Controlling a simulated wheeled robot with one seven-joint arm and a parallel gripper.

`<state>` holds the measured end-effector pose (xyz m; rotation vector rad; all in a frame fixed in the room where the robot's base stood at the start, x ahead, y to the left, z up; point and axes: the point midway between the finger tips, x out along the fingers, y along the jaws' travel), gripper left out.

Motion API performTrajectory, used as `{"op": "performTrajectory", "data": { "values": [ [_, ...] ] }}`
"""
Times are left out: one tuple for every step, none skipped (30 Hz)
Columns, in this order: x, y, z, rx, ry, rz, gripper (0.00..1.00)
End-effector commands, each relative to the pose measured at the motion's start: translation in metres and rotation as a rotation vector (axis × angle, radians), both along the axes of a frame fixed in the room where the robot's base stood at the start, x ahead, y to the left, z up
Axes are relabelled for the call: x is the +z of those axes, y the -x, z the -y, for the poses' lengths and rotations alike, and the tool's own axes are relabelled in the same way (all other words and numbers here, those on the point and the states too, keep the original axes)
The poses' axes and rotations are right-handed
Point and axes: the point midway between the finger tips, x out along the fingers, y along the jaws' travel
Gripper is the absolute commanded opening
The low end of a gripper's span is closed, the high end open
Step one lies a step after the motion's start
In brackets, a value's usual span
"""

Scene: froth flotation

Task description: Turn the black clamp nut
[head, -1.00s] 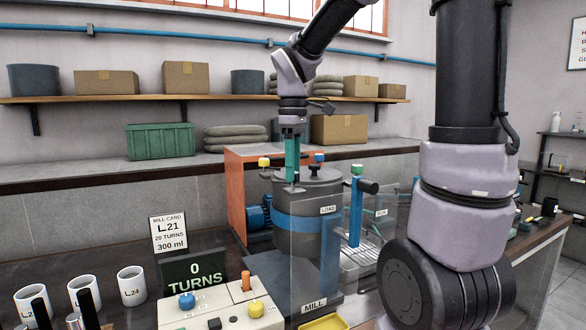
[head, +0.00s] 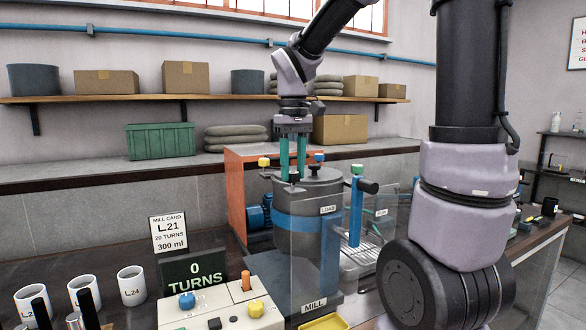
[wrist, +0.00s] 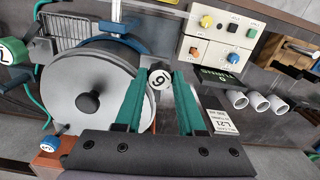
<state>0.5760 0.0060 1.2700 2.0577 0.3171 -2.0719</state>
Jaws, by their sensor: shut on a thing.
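The black clamp nut (head: 294,177) sits at the front left edge of the grey mill drum's lid (head: 318,182). My gripper (head: 293,172), with two green fingers pointing down, is shut on the nut. Its fingers also show in the wrist view (wrist: 160,82), one on each side of the nut. A black knob (wrist: 87,102) stands at the lid's middle, apart from the fingers.
Yellow (head: 264,162), blue (head: 319,157) and green (head: 357,169) caps stand around the drum. A clear guard panel marked MILL (head: 314,305) stands in front. The turns display (head: 194,278) reads 0. A control box (head: 215,310) and white cups (head: 131,285) are at the left.

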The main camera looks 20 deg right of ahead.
Motion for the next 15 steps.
{"op": "performTrajectory", "data": {
  "values": [
    [0.0005, -0.0003, 0.0001, -0.043, 0.0, 0.001, 0.0],
    [0.0005, -0.0003, 0.0, -0.071, 0.0, 0.0, 0.0],
    [0.0005, -0.0004, 0.0, -0.109, 0.0, 0.001, 0.0],
    [0.0005, -0.0004, 0.0, -0.137, 0.0, 0.001, 0.0],
    [0.0006, -0.0004, 0.0, -0.166, 0.0, 0.001, 0.0],
    [0.0006, -0.0004, 0.0, -0.203, 0.0, 0.0, 0.0],
    [0.0006, -0.0004, -0.0001, -0.232, 0.0, 0.0, 0.0],
    [0.0006, -0.0004, -0.0001, -0.261, 0.001, 0.0, 0.0],
    [0.0006, -0.0004, -0.0001, -0.298, 0.001, 0.0, 0.0],
    [0.0006, -0.0004, -0.0001, -0.327, 0.0, -0.001, 0.0],
    [0.0006, -0.0004, -0.0002, -0.355, 0.0, -0.001, 0.0],
    [0.0006, -0.0005, -0.0002, -0.392, 0.001, -0.001, 0.0],
    [0.0006, -0.0005, -0.0002, -0.419, 0.001, -0.001, 0.0],
    [0.0006, -0.0005, -0.0002, -0.446, 0.001, -0.002, 0.0],
    [0.0006, -0.0005, -0.0002, -0.481, 0.0, -0.002, 0.0]
  ]
}}
